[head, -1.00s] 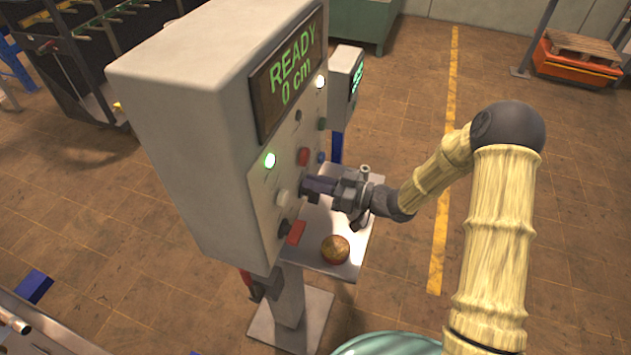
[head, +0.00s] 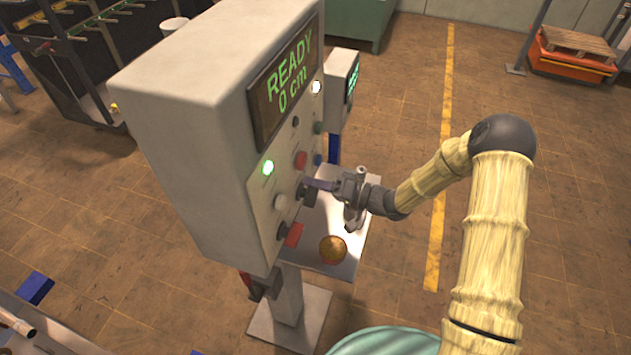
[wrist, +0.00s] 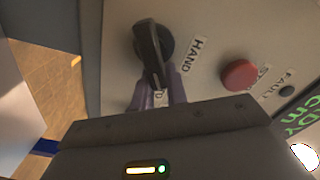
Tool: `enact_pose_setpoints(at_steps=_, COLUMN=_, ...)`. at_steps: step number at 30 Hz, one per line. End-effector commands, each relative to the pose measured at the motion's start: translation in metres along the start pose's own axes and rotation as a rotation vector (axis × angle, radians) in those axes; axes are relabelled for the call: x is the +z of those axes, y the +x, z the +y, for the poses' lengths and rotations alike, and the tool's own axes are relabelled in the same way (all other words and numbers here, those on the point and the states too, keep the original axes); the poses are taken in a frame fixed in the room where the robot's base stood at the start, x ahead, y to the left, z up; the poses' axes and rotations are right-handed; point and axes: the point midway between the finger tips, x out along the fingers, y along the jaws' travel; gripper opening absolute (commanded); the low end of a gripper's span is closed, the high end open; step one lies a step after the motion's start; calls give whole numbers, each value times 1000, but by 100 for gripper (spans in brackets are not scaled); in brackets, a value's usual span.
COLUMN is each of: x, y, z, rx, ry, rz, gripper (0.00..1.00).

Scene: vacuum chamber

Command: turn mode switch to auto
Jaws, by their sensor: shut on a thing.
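The mode switch is a black rotary knob with a bar handle (wrist: 150,50) on the grey control panel, beside the printed word HAND in the wrist view. In the head view the switch (head: 308,196) is partly hidden by my gripper (head: 318,185). My gripper's purple-grey fingers (wrist: 160,92) are shut on the lower end of the handle in the wrist view. Another label near the fingers is mostly covered, and I cannot read AUTO anywhere. The handle stands roughly upright in the wrist picture, slightly tilted.
The panel display (head: 286,78) reads READY, 0 cm. A red button (wrist: 240,74) sits close to the switch. Floor right of the cabinet is open.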

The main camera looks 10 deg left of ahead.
Motion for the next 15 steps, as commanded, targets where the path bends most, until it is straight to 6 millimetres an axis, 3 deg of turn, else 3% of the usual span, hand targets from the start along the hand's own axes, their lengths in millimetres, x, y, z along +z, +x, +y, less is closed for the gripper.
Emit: enact_pose_setpoints(at_steps=15, x=7, y=-1, z=5, rx=9, ry=41, rz=-12, gripper=0)
